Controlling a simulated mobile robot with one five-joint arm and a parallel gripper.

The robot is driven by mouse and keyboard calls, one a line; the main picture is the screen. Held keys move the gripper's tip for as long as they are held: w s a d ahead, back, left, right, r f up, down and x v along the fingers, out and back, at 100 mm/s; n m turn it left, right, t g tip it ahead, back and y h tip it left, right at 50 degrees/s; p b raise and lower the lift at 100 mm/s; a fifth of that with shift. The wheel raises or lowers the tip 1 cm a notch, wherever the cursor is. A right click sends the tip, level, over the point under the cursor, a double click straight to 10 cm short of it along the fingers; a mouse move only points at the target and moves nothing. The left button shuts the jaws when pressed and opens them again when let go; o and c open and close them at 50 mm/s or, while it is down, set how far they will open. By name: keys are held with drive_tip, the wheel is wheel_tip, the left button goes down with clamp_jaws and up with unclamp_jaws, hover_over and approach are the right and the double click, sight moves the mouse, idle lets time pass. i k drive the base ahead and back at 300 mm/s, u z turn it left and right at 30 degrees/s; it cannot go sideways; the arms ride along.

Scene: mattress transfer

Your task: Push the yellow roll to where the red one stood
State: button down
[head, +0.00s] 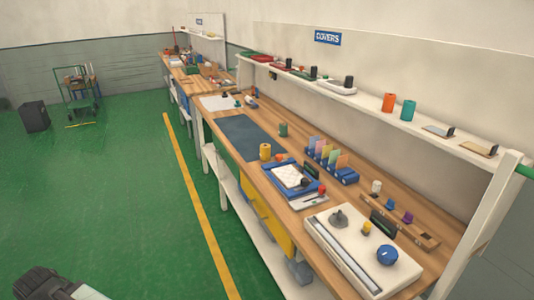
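A yellow-orange roll (265,152) stands upright on the wooden workbench, at the near edge of the dark mat (240,136). A small orange piece lies just right of it. No clearly red roll shows on the bench. An orange-red roll (388,102) stands on the white wall shelf, next to a teal roll (409,110). A dark green roll (283,130) stands on the bench behind the yellow one. A dark part of my arm, seemingly my gripper (38,284), shows at the bottom left, over the floor and far from the bench; its fingers cannot be made out.
A blue tray (272,178) and a blue file holder with coloured cards (330,160) flank the bench middle. A white board (340,262) with a blue knob (387,255) fills the near end. The green floor left of the yellow line (205,225) is mostly clear.

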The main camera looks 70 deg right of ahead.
sight(265, 149)
drive_tip(key=z, duration=1.55)
drive_tip(key=i, duration=1.2)
drive_tip(key=u, duration=0.7)
drive_tip(key=i, duration=1.2)
drive_tip(key=z, duration=0.55)
